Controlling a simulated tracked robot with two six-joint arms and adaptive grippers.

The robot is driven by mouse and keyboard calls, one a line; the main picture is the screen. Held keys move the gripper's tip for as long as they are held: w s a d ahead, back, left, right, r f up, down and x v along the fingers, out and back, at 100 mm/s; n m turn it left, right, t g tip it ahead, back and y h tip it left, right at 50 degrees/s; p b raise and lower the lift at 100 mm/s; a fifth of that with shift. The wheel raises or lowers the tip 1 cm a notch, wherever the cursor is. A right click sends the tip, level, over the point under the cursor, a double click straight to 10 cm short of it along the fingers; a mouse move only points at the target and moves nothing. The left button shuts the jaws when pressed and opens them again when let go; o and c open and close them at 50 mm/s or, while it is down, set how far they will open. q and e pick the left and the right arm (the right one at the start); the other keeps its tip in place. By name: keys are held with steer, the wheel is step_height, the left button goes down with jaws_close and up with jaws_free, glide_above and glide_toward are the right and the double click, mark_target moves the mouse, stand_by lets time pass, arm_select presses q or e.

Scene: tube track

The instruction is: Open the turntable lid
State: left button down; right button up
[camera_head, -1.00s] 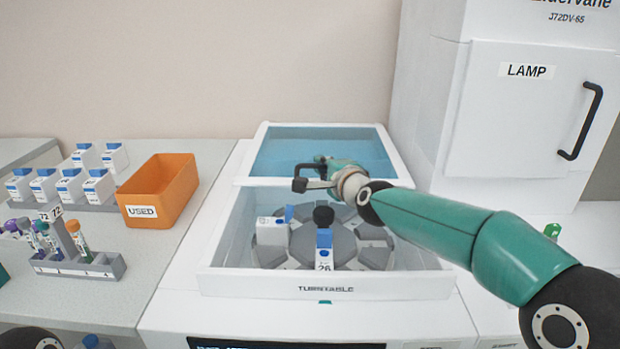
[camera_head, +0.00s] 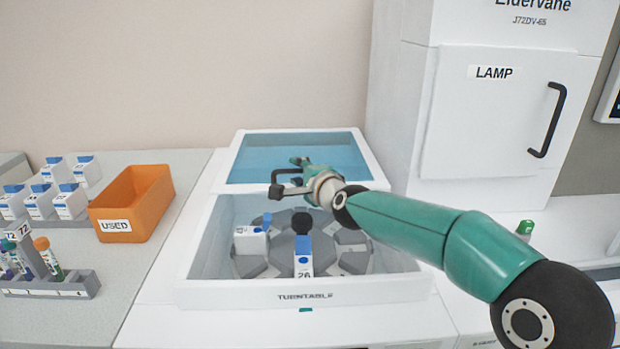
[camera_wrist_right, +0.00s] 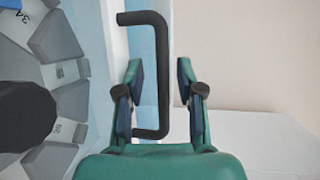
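The turntable box (camera_head: 303,296) is white and labelled TURNTABLE. Its lid (camera_head: 300,152), a blue see-through panel in a white frame, lies at the back half, and the front half is uncovered. A grey rotor (camera_head: 350,262) with a black knob shows inside. The lid's black handle (camera_head: 284,171) is at my right gripper (camera_head: 291,177). In the right wrist view, the handle (camera_wrist_right: 163,70) passes between the two fingers of my right gripper (camera_wrist_right: 161,88). They stand apart with gaps on both sides. My left gripper is not in view.
An orange USED bin (camera_head: 150,195), white bottles and a tube rack (camera_head: 75,284) are on the left. A tall LAMP cabinet (camera_head: 480,130) stands at right.

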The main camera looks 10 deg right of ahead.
steer(key=v, duration=1.1)
steer(key=shift+s, duration=0.35)
steer(key=shift+d, duration=0.1)
